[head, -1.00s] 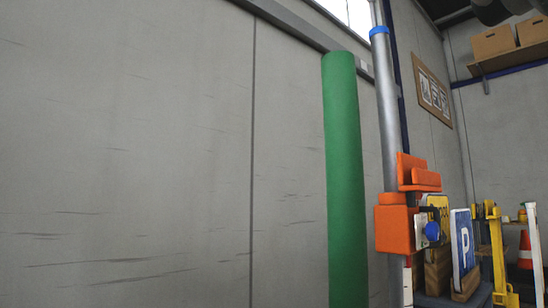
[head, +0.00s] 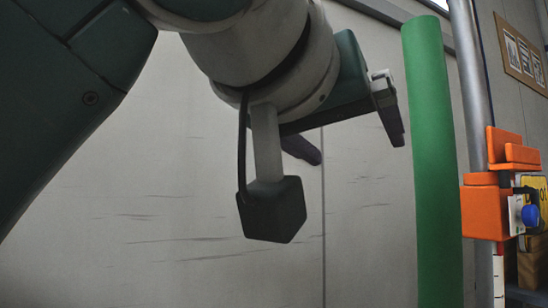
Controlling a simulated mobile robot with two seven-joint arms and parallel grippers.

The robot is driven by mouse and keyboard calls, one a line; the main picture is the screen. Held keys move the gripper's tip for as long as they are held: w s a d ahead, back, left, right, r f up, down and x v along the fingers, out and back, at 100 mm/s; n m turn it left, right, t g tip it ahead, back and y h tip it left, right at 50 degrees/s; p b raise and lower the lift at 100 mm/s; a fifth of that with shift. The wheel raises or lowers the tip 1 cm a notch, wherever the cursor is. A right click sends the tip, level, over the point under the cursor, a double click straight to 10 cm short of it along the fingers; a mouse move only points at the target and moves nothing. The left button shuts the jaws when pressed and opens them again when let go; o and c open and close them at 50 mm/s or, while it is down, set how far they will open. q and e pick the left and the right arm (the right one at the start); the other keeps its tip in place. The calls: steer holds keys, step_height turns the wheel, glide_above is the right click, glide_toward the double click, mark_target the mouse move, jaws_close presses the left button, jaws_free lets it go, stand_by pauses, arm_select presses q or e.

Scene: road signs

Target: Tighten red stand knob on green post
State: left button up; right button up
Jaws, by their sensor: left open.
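The green post (head: 435,160) stands upright right of centre in the head view, its lower end cut off by the bottom edge. I see no red knob on the part of it that shows. My left gripper (head: 347,128) is up left of the post, with its dark fingers spread apart and nothing between them. It looks close to the post in the picture, but I cannot tell the gap in depth. My right gripper is out of view.
A grey metal pole (head: 468,90) stands right of the post. An orange bracket (head: 487,210) with a blue knob (head: 530,214) is on it. A pale panelled wall (head: 150,230) is behind. A framed board (head: 522,55) hangs at the upper right.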

mark_target(428, 77)
arm_select(q)
steer(key=s+d+r+m+h, duration=0.25)
steer(key=d+r, duration=0.35)
steer(key=r, duration=0.4)
steer(key=shift+t, duration=0.3)
steer(key=shift+x, duration=5.7)
steer(key=shift+s+d, duration=0.15)
steer(key=shift+d, duration=0.05)
jaws_close()
